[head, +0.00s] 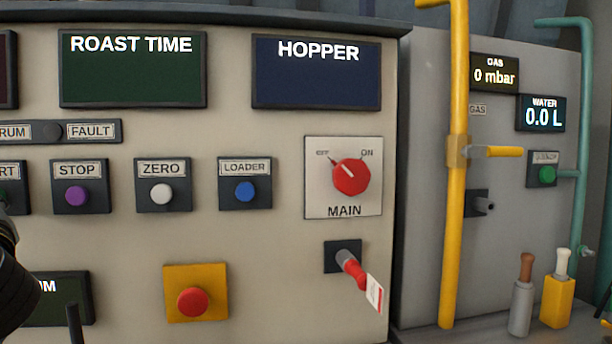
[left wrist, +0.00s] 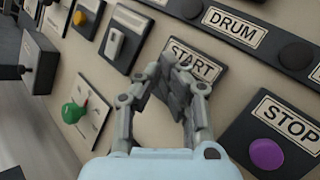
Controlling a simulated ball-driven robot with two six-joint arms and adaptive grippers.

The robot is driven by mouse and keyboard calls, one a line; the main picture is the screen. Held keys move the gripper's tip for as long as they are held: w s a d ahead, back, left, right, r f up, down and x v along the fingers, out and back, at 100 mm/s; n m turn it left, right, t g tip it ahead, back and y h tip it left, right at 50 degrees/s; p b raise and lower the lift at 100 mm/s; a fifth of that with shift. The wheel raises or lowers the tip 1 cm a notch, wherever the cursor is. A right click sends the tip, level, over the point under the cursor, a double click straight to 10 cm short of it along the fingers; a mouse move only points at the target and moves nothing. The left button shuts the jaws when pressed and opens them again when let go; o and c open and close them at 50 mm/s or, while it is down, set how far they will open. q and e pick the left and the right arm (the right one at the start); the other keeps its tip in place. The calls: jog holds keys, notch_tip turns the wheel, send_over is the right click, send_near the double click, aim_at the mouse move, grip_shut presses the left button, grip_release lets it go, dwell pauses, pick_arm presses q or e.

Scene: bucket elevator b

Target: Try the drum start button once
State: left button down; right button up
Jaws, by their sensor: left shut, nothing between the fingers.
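The drum start button's plate with its START label (left wrist: 193,62) shows in the left wrist view, below the DRUM label (left wrist: 235,28). My left gripper (left wrist: 172,82) is shut and empty, with its fingertips over this plate. The button itself is hidden behind the fingers there, and I cannot tell whether they touch it. In the head view only the right part of the start plate (head: 12,171) shows at the left edge. My right gripper is in neither view.
The purple stop button (head: 76,196) is right beside the start plate. White zero (head: 160,194) and blue loader (head: 245,192) buttons follow. The red main switch (head: 351,177) points to OFF. A red mushroom button (head: 193,301) and a tagged red key (head: 355,271) stick out lower down.

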pick_arm(q)
jog(key=shift+w, duration=0.3)
dwell(0.4)
jog(key=shift+w, duration=0.2)
jog(key=shift+s, duration=1)
jog(key=s, duration=0.6)
jog(key=shift+d, duration=0.4)
jog(key=shift+f, duration=0.1)
